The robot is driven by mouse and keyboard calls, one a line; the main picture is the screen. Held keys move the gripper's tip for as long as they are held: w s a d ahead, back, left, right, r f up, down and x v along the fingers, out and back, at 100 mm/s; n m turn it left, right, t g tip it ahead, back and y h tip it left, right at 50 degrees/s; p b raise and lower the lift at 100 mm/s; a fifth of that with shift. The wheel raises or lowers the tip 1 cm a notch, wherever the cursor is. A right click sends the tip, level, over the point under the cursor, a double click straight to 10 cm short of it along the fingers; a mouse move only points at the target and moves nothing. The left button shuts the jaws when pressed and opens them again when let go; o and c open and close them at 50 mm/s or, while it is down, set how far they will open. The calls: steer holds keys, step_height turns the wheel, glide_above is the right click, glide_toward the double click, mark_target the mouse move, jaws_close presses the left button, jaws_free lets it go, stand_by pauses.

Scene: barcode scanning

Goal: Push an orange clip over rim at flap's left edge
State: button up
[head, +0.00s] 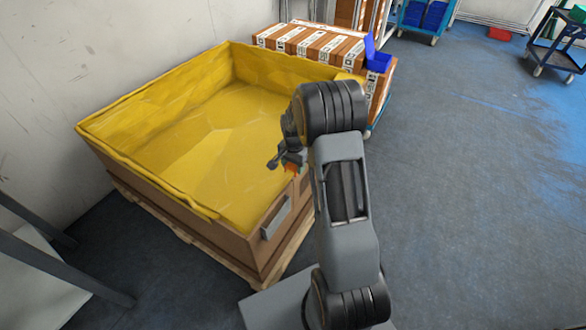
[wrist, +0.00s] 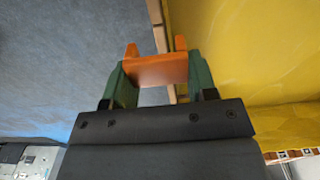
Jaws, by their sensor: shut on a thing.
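My gripper (wrist: 158,88) is shut on an orange clip (wrist: 157,70), held between its two green fingers in the wrist view. The clip's two prongs point away from the gripper, one on each side of the crate's rim line. In the head view the clip (head: 291,168) shows as a small orange patch at the rim of the large crate (head: 180,207), near its right side. I cannot tell whether the clip touches the rim. The crate is lined with yellow sheet (head: 200,140). My arm hides part of the crate's right side and the flap there.
A grey label holder (head: 277,217) is on the crate's front wall. Boxes with white labels (head: 310,42) and a blue bin (head: 376,56) stand behind the crate. Open floor (head: 450,200) lies to the right. Grey rails (head: 50,262) stand at the lower left.

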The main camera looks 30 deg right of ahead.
mark_target(294, 178)
steer(key=shift+f, duration=0.15)
steer(key=shift+f+b, duration=2.25)
steer(key=shift+f, duration=0.9)
steer(key=o, duration=1)
step_height(294, 178, up, 14)
steer(key=p, duration=0.3)
steer(key=shift+p, duration=0.3)
steer(key=shift+f, duration=0.1)
